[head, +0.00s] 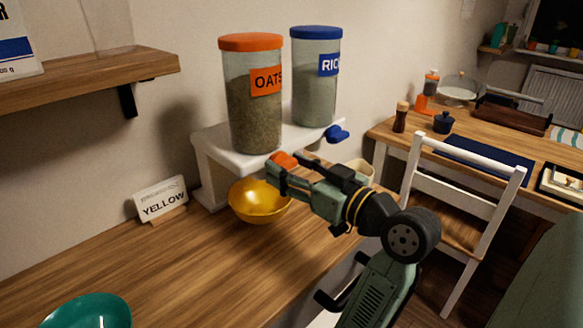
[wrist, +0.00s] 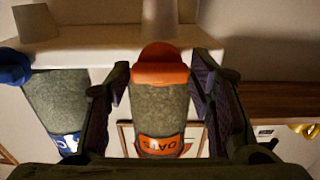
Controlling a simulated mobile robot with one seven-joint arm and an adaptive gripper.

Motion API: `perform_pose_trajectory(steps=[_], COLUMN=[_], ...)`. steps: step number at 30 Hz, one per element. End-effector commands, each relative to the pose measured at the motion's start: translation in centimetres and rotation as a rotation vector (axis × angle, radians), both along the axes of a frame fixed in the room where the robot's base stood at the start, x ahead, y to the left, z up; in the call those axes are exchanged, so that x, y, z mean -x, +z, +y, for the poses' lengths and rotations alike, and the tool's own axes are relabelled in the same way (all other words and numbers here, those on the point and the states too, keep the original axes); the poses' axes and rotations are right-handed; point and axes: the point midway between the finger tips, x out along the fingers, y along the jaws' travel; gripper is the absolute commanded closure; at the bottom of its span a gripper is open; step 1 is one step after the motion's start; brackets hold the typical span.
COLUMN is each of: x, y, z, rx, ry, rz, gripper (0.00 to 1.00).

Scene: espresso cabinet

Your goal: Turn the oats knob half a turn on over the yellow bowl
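The oats jar (head: 254,110), with an orange lid and OATS label, stands on a white stand (head: 208,150). Its orange knob (head: 284,160) is at the stand's front edge. The yellow bowl (head: 258,203) sits on the counter below the knob, partly hidden by my gripper (head: 274,178). In the wrist view, upside down, the knob (wrist: 160,65) shows between my open fingers (wrist: 160,85), with a gap visible on each side. The oats jar (wrist: 160,110) is behind it. I cannot tell how deep the knob sits between the fingertips.
A rice jar (head: 316,80) with a blue knob (head: 337,134) stands to the right. A YELLOW sign (head: 161,198) is left of the bowl, and a teal bowl (head: 90,312) is at front left. A white chair (head: 470,190) stands right of my arm. The middle counter is clear.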

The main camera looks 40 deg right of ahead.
Motion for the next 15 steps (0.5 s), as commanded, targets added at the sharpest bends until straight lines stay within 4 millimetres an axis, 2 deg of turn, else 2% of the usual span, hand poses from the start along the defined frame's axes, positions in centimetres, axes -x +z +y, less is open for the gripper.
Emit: perform_pose_trajectory(steps=[2,13,15], x=[0.01,0.01,0.01], y=[0.01,0.01,0.01], z=[0.0,0.01,0.01], rx=[0.0,0.0,0.0], ry=[0.0,0.0,0.0], rz=[0.0,0.0,0.0], gripper=[0.59,0.83,0.85])
